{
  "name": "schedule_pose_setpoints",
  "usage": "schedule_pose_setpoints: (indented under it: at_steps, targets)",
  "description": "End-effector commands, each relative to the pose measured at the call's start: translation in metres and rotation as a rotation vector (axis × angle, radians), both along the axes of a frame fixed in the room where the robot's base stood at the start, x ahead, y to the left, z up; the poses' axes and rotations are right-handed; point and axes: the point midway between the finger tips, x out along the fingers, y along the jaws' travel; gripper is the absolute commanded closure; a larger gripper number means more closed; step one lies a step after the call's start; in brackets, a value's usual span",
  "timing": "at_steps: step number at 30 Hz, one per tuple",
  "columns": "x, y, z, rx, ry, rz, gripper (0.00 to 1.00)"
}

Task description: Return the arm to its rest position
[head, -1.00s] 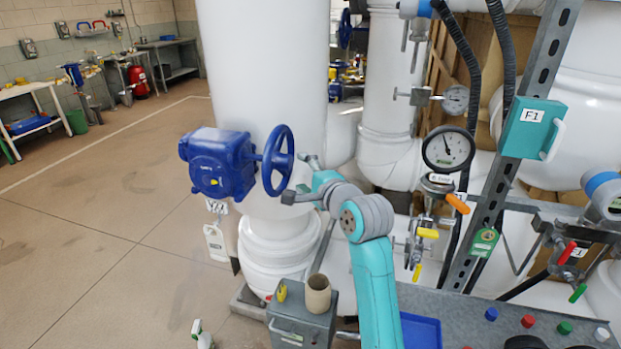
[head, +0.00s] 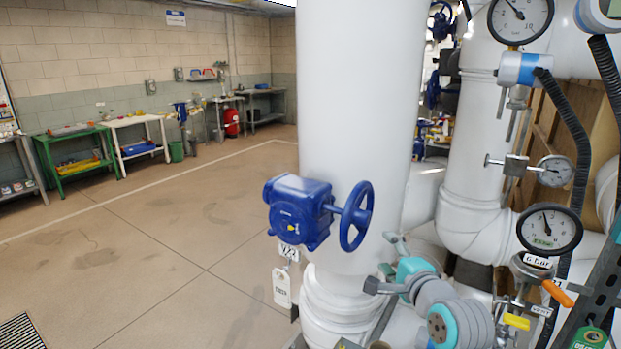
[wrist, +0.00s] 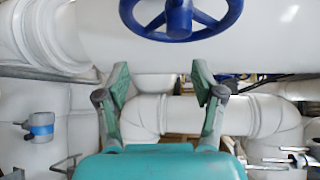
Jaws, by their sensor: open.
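My arm (head: 452,322) rises from the lower right of the head view, teal and grey, and is cut off by the bottom edge. My gripper is at its upper end, below and right of the blue handwheel (head: 356,216), partly hidden behind my own wrist. In the wrist view, my gripper (wrist: 160,85) is open and empty, its two green-padded fingers spread apart. The blue handwheel (wrist: 180,18) is beyond the fingertips at the top of that view, and nothing lies between the fingers.
A blue valve gearbox (head: 299,212) with a hanging tag (head: 282,288) sits on the thick white pipe (head: 357,90). Gauges (head: 549,229), small valves and black hoses crowd the right side. Open floor (head: 170,225) lies to the left, with benches along the wall.

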Motion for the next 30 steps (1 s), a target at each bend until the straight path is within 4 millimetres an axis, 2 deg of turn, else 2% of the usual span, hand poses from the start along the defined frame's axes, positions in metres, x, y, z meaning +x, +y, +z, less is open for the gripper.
schedule_pose_setpoints:
  at_steps: [1, 6, 15, 24, 30]
  targets:
    - [-0.008, 0.001, -0.019, -0.023, 0.007, -0.001, 0.32]
    - [-0.039, 0.004, -0.076, -0.140, 0.003, -0.010, 0.32]
    - [-0.110, 0.007, -0.160, -0.366, 0.001, -0.017, 0.32]
    - [-0.196, 0.010, -0.222, -0.610, 0.005, -0.006, 0.32]
    - [-0.258, 0.013, -0.248, -0.780, 0.009, 0.013, 0.32]
